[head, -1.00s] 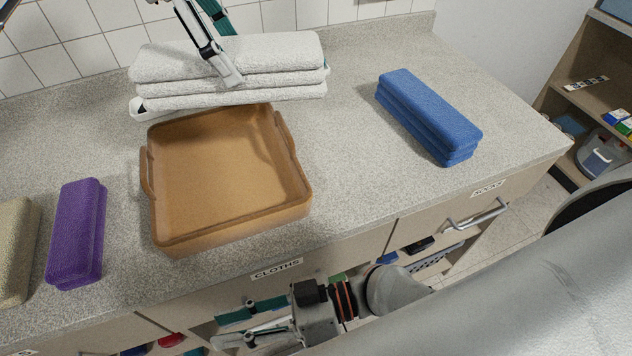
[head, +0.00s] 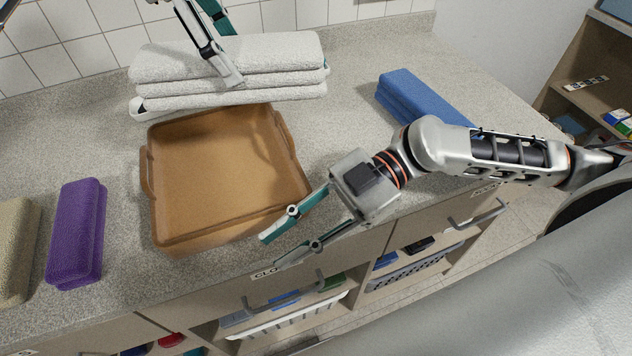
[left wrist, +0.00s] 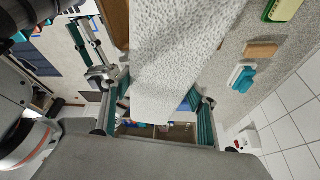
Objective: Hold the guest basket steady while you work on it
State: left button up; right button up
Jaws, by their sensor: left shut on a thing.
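The guest basket (head: 160,215) is a shallow brown square tray with side handles, empty on the counter in the head view. Just behind it is a stack of white folded towels (head: 285,68). My left gripper (head: 228,78) is shut on this stack, with one finger across its top; the other is mostly hidden. In the left wrist view the white towelling (left wrist: 180,60) lies between the fingers of the left gripper (left wrist: 158,118). My right gripper (head: 273,250) is open and empty at the basket's front right corner, near the counter's front edge. Contact with the basket cannot be told.
Blue folded towels (head: 420,98) lie at the right, partly behind my right arm. A purple folded towel (head: 77,232) and a beige one (head: 17,250) lie at the left. Labelled fronts with handles (head: 285,298) and open shelves are below the counter. A tiled wall closes the back.

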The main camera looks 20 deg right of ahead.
aim_at(267, 213)
jog(key=w+d+m+t, duration=0.1)
jog(key=w+d, duration=0.1)
jog(key=w+d+r+m+t, duration=0.1)
jog(key=w+d, duration=0.1)
jog(key=d, duration=0.1)
jog(key=w+d+h, duration=0.1)
jog(key=w+d, duration=0.1)
jog(key=w, duration=0.1)
jog(key=shift+d+r+m+t, duration=0.15)
jog(key=shift+m+t, duration=0.25)
jog(key=x, duration=1.2)
grip_shut()
